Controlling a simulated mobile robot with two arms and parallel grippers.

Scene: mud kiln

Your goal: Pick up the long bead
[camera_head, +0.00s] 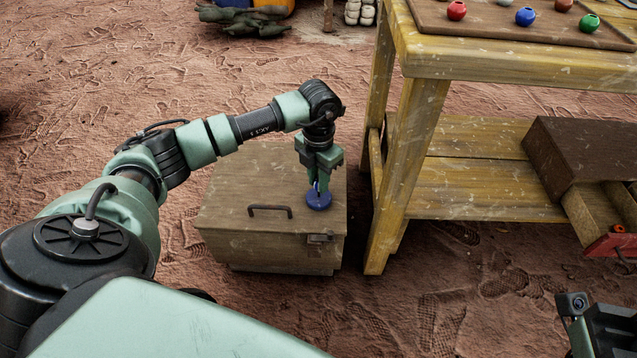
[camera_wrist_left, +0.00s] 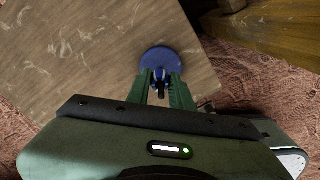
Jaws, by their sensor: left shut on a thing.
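My left gripper (camera_head: 318,185) points down over the lid of a wooden box, with its fingers shut on a small dark blue piece (camera_wrist_left: 160,76). This piece is at a round blue disc or dish (camera_head: 319,200), which also shows in the left wrist view (camera_wrist_left: 161,57). The fingers hide much of the piece, so I cannot tell its full length or whether it is separate from the disc. The disc appears to rest on the lid. Part of my right wrist shows at the lower right; its fingertips cannot be made out.
The wooden box (camera_head: 230,205) has a dark handle on its lid. A wooden table (camera_head: 500,65) stands close on the right, with its leg near the box. On its brown mat are red (camera_head: 456,10), blue (camera_head: 525,16) and green (camera_head: 589,23) beads. Sandy ground is open left.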

